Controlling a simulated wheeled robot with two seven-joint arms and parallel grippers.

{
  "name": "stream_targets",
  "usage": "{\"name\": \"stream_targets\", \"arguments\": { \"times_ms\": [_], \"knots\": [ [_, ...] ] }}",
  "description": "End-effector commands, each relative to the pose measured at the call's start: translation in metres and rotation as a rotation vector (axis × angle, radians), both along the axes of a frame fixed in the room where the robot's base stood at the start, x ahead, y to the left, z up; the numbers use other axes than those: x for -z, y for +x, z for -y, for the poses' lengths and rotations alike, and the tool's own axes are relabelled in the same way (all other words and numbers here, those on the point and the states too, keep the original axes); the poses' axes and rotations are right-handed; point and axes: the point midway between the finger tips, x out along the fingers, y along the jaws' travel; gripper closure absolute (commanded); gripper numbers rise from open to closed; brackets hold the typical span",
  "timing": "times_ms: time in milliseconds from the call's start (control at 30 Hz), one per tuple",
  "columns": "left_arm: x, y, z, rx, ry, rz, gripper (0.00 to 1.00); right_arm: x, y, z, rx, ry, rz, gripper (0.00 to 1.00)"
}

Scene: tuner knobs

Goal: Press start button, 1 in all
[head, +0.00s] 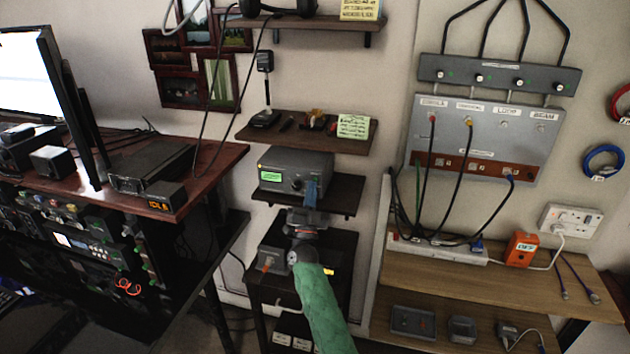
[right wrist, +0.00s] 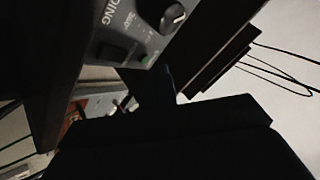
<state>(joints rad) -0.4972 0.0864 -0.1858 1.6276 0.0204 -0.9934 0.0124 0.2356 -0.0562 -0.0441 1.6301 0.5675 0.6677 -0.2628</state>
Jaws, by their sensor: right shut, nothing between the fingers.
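A grey tuner box (head: 283,168) with a lit green display and a round dark knob stands on a dark shelf. My right gripper (head: 311,192) is shut and empty, its bluish fingers pointing up at the right part of the box's front. Whether they touch it, I cannot tell. In the right wrist view the dark fingers (right wrist: 162,83) are close to a grey panel (right wrist: 125,30) with a knob (right wrist: 173,18), a small green-lit spot (right wrist: 146,58) and a dark rectangular piece (right wrist: 112,52). I cannot tell which part is the start button. My left gripper is out of view.
A smaller grey box (head: 272,260) stands on the lower shelf by my right arm. Another shelf (head: 300,133) with small items and a note is above. A cabled wall panel (head: 480,140) is to the right, a desk (head: 215,160) with a monitor to the left.

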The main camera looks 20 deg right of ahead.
Motion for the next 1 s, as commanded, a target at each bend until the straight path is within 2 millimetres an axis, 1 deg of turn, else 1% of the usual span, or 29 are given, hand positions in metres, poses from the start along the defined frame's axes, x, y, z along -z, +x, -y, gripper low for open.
{"name": "stream_targets", "arguments": {
  "times_ms": [467,1000],
  "knots": [
    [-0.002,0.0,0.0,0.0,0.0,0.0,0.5,0.0,-0.004,-0.003,-0.001,0.001,0.0,1.0],
    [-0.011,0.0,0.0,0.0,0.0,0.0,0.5,-0.001,-0.038,-0.026,-0.001,0.001,0.0,1.0]
  ]
}}
